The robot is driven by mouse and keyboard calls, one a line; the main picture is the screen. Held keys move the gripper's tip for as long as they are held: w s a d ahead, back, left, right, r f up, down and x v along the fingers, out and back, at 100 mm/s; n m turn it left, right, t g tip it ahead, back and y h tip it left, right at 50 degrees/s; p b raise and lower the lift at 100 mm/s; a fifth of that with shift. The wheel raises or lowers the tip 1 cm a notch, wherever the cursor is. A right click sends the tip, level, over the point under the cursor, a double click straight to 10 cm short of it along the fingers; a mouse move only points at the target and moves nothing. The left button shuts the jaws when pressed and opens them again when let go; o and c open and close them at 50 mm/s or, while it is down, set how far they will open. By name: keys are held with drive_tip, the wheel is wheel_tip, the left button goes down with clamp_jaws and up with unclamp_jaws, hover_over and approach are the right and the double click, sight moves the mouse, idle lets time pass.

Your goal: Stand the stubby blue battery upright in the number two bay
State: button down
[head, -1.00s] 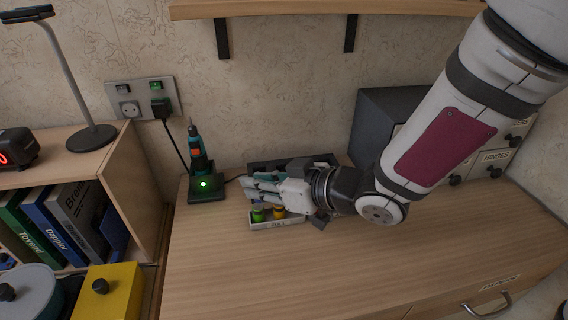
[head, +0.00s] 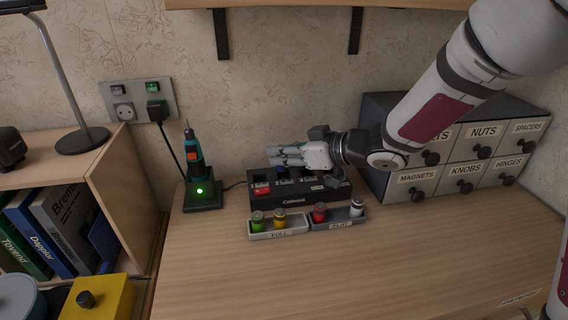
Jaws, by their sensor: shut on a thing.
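My gripper (head: 279,156) reaches in from the right over the back of the black charger (head: 318,200), its fingers pointing left. It is shut on the stubby blue battery (head: 281,169), of which only a small blue part shows just below the fingers. That part is over or in the charger's left half, near the second bay from the left. I cannot tell whether it is seated. The bay numbers are too small to read. A red patch (head: 262,190) shows at the charger's left end. The fingers hide part of the charger's back.
In front of the charger, the FULL tray (head: 278,235) holds a green and a yellow battery, and the FLAT tray (head: 340,224) holds a red and a pale one. A drill (head: 194,160) on its dock stands left; labelled drawers (head: 440,178) stand right. The front desktop is clear.

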drive_tip(key=shift+w+d, duration=0.1)
drive_tip(key=shift+w, duration=0.2)
drive_tip(key=shift+w+f+b, duration=0.15)
drive_tip(key=shift+f+b, duration=0.5)
drive_tip(key=shift+f, duration=1.15)
drive_tip(key=shift+f, duration=0.3)
drive_tip(key=c, duration=1.4)
unclamp_jaws()
drive_tip(key=shift+c, duration=0.2)
drive_tip(key=shift+f, duration=0.1)
